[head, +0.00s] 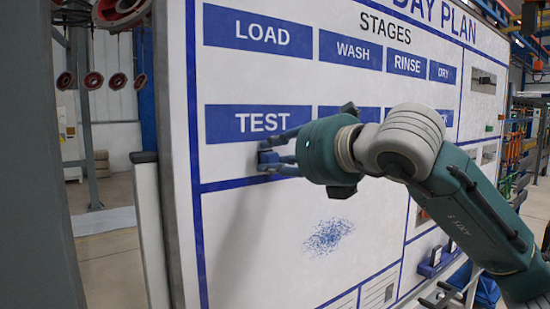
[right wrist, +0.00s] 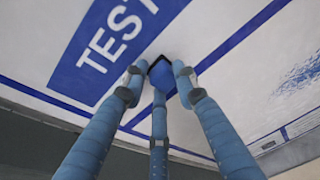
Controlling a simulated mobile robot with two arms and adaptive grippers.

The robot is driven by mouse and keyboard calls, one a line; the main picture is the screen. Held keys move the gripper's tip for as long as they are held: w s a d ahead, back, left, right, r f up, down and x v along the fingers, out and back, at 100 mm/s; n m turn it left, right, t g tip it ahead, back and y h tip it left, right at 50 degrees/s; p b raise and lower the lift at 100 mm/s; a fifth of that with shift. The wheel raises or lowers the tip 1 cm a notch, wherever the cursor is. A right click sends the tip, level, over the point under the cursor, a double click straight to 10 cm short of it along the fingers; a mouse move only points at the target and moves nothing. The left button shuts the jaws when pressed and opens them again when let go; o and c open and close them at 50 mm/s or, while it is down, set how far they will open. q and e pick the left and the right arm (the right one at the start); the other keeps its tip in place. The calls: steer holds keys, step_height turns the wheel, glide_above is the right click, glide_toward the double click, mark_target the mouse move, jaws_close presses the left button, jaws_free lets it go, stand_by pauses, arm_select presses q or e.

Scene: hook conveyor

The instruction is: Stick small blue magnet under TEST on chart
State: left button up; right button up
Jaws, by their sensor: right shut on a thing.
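The chart (head: 245,220) is a large white board with blue labels. Its TEST label (head: 255,123) is on the left of the second row and shows in the right wrist view (right wrist: 122,36). My right gripper (head: 272,157) is shut on the small blue magnet (right wrist: 161,73), with its fingers around it. The magnet is just below the TEST label, at or very near the board's face; I cannot tell whether it touches. In the head view the fingers partly hide the magnet. My left gripper is not in view.
My right arm crosses the chart's right half and covers some labels. A smudge of blue ink (head: 328,237) lies below. A small holder (head: 436,261) sits low on the board's right. A grey post (head: 35,200) stands at the left.

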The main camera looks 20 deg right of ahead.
steer(key=o, duration=1.1)
steer(key=shift+s+r, duration=0.1)
steer(key=shift+s+d, duration=0.1)
